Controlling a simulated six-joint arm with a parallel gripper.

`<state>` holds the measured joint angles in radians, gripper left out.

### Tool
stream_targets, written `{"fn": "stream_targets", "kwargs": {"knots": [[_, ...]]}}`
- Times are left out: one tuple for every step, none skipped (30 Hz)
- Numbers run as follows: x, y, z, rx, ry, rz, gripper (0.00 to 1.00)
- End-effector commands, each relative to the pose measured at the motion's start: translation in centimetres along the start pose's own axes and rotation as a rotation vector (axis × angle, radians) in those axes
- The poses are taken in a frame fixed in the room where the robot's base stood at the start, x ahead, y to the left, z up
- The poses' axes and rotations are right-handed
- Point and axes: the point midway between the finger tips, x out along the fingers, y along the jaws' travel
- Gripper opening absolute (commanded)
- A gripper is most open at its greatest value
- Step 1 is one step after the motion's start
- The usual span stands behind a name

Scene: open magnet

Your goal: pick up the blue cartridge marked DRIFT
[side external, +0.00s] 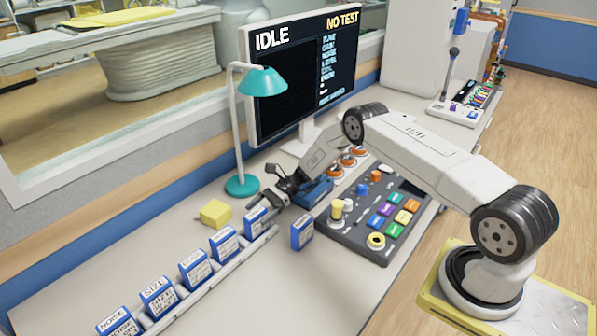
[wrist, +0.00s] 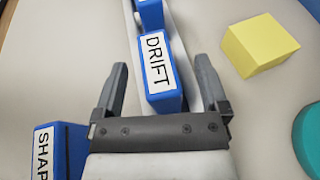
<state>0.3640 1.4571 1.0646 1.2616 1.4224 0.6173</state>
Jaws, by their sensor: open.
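The blue cartridge marked DRIFT (wrist: 160,72) stands in a pale rack and shows its white label in the wrist view. In the side view, the blue cartridge at the rack's near-gripper end (side external: 257,221) appears to be the same one; its label is too small to read there. My gripper (wrist: 160,65) is open, with one finger on each side of the DRIFT cartridge in the picture and gaps showing between. In the side view my gripper (side external: 280,186) is just above and right of that cartridge. Whether the fingertips are down at its height is unclear.
A blue cartridge marked SHAP… (wrist: 58,150) stands off the rack, also in the side view (side external: 302,232). Several more cartridges fill the rack (side external: 205,286). A yellow block (side external: 215,213), teal lamp (side external: 242,186) and button panel (side external: 362,228) are nearby.

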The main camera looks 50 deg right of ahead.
Motion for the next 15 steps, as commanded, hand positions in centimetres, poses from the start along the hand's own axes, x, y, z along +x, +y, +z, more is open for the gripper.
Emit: {"fn": "stream_targets", "kwargs": {"knots": [[-0.01, 0.01, -0.01, 0.000, 0.000, 0.000, 0.94], [-0.01, 0.00, 0.00, 0.000, 0.000, 0.000, 0.94], [-0.02, 0.00, -0.01, 0.000, 0.000, 0.000, 0.94], [-0.02, 0.00, 0.00, 0.000, 0.000, 0.000, 0.94], [-0.02, 0.00, 0.00, 0.000, 0.000, 0.000, 0.94], [-0.03, 0.00, 0.00, 0.000, 0.000, 0.000, 0.94], [-0.03, 0.00, 0.00, 0.000, 0.000, 0.000, 0.91], [-0.03, 0.00, 0.00, 0.000, 0.000, 0.000, 0.81], [-0.03, 0.00, 0.00, 0.000, 0.000, 0.000, 0.68], [-0.03, 0.00, 0.00, 0.000, 0.000, 0.000, 0.59], [-0.03, 0.00, 0.00, 0.000, 0.000, 0.000, 0.49], [-0.03, 0.00, 0.00, 0.000, 0.000, 0.000, 0.37], [-0.03, 0.00, 0.00, 0.001, 0.000, 0.000, 0.27], [-0.03, 0.00, 0.00, 0.001, 0.000, 0.000, 0.18], [-0.03, 0.01, -0.01, 0.001, 0.000, 0.000, 0.05]]}}
